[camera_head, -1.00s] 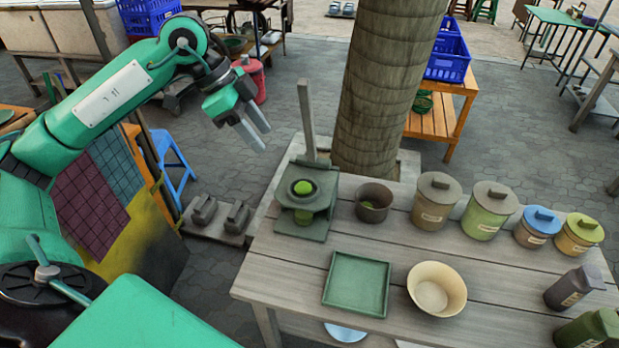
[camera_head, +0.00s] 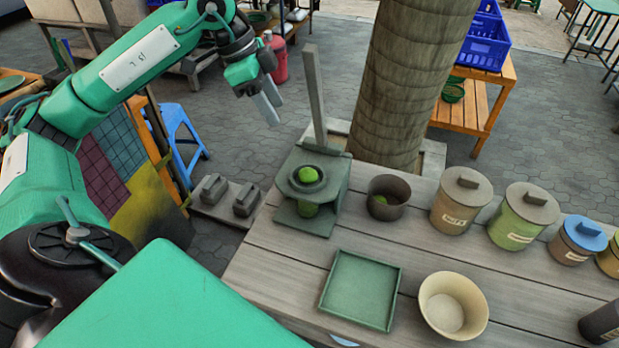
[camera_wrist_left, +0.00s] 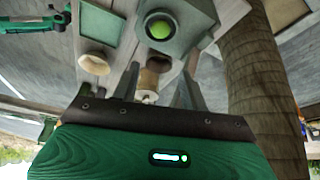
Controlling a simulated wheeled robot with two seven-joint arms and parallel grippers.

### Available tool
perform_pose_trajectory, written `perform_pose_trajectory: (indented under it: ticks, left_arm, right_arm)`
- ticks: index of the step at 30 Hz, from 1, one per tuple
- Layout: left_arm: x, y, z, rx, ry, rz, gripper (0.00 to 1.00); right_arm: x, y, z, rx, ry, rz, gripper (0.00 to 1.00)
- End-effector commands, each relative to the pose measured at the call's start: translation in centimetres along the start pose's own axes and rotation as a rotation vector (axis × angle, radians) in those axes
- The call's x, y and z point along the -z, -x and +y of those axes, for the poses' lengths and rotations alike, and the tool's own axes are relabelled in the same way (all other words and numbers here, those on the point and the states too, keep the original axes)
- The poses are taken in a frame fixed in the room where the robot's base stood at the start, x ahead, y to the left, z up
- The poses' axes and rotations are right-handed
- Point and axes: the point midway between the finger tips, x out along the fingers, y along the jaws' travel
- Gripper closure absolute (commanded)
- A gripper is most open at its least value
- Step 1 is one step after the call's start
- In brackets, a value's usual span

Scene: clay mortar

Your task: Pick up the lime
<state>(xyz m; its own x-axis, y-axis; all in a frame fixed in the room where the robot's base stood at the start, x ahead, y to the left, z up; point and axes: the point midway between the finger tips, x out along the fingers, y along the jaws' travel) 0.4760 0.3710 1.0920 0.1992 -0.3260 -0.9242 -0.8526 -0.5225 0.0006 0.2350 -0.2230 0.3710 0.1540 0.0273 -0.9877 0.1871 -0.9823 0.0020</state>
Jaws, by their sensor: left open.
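A green lime (camera_head: 308,175) sits in the ring at the top of a grey-green press (camera_head: 325,215), which stands at the table's back left corner; the lime also shows in the left wrist view (camera_wrist_left: 160,28). Another green round thing, perhaps a lime, lies inside a dark bowl (camera_head: 388,211) right of the press. My left gripper (camera_head: 271,108) is open and empty, in the air beyond and left of the press, apart from the lime. Its two fingers (camera_wrist_left: 157,88) show in the wrist view. My right gripper is not clearly seen.
A tall post (camera_head: 314,95) rises from the press, and a thick trunk (camera_head: 410,80) stands behind the table. A green tray (camera_head: 362,290), a cream bowl (camera_head: 453,305) and several lidded jars (camera_head: 461,202) stand on the table. The air left of the press is free.

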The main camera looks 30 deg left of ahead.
Motion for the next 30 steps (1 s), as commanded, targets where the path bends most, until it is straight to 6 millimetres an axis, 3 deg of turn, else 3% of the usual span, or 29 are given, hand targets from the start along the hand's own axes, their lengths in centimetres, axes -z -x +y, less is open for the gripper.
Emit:
perform_pose_trajectory:
  ticks: [3, 9, 14, 24, 30]
  left_arm:
    - [-0.8, -2.0, 0.0, 0.000, 0.000, 0.000, 0.56]
    - [-1.3, -3.1, 0.0, 0.000, 0.000, 0.000, 0.56]
    - [-1.3, -4.3, 0.1, -0.003, -0.001, -0.001, 0.56]
    - [-1.3, -10.5, 0.0, -0.003, 0.001, -0.001, 0.56]
    - [-1.2, -11.9, 0.0, -0.001, 0.000, 0.001, 0.56]
  right_arm:
    - [2.2, 1.3, -0.2, 0.003, -0.005, 0.015, 0.64]
    - [4.3, 4.2, -0.3, 0.006, -0.010, 0.022, 0.64]
    - [4.8, 5.1, -0.3, 0.007, -0.011, 0.023, 0.64]
    - [5.2, 6.0, -0.4, 0.008, -0.012, 0.024, 0.64]
    - [5.2, 6.1, -0.4, 0.008, -0.013, 0.025, 0.64]
